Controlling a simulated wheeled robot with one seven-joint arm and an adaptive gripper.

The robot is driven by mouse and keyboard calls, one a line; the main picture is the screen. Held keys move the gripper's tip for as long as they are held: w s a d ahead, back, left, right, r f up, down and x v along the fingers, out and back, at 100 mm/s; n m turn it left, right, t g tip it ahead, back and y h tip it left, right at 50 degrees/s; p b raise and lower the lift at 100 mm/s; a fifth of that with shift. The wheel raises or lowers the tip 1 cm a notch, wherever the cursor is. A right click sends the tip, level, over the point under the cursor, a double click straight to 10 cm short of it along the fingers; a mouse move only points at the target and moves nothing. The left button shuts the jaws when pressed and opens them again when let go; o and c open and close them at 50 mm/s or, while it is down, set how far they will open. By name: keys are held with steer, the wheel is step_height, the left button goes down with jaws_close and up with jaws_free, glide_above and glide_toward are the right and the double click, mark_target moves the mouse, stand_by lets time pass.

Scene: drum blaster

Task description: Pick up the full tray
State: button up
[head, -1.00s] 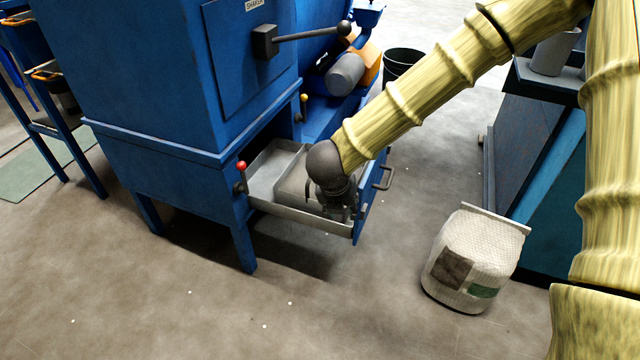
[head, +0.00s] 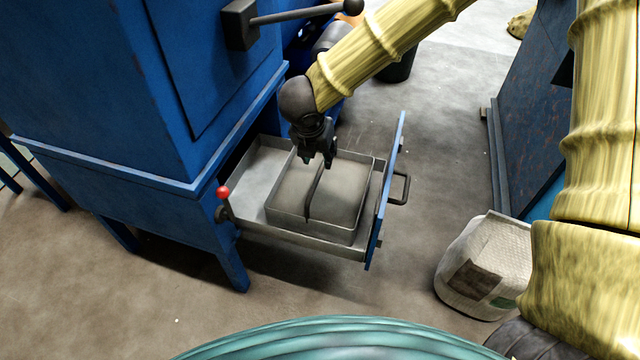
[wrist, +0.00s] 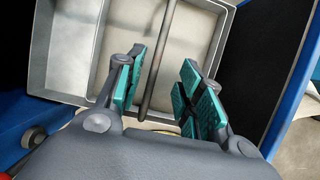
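The full tray (head: 290,216) is a grey metal box filled level with pale grey-tan material. It sits in the pulled-out drawer (head: 310,243) of the blue machine. A dark bar handle (head: 313,195) arches across its middle. My gripper (head: 318,160) points down over the tray, at the handle's far end. In the wrist view my gripper (wrist: 163,62) is open, with teal pads on its fingers. The handle (wrist: 157,62) runs through the gap between the fingers, and the pads look apart from it. The tray (wrist: 50,55) lies beyond them. The handle's height relative to the fingertips is unclear.
The blue machine (head: 110,100) rises at left, with a red-knobbed lever (head: 223,192) beside the drawer. The drawer's blue front has a pull handle (head: 401,188). A white sack (head: 487,262) stands at right. Floor between drawer and sack is clear.

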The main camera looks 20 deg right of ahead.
mark_target(322, 166)
steer(key=b+x, duration=0.1)
steer(key=x, duration=0.3)
steer(key=shift+a, duration=0.15)
steer(key=shift+b+x, duration=1.65)
steer(key=shift+x, duration=1.5)
steer(key=shift+w+r, duration=0.1)
steer(key=shift+r, duration=0.05)
jaws_close()
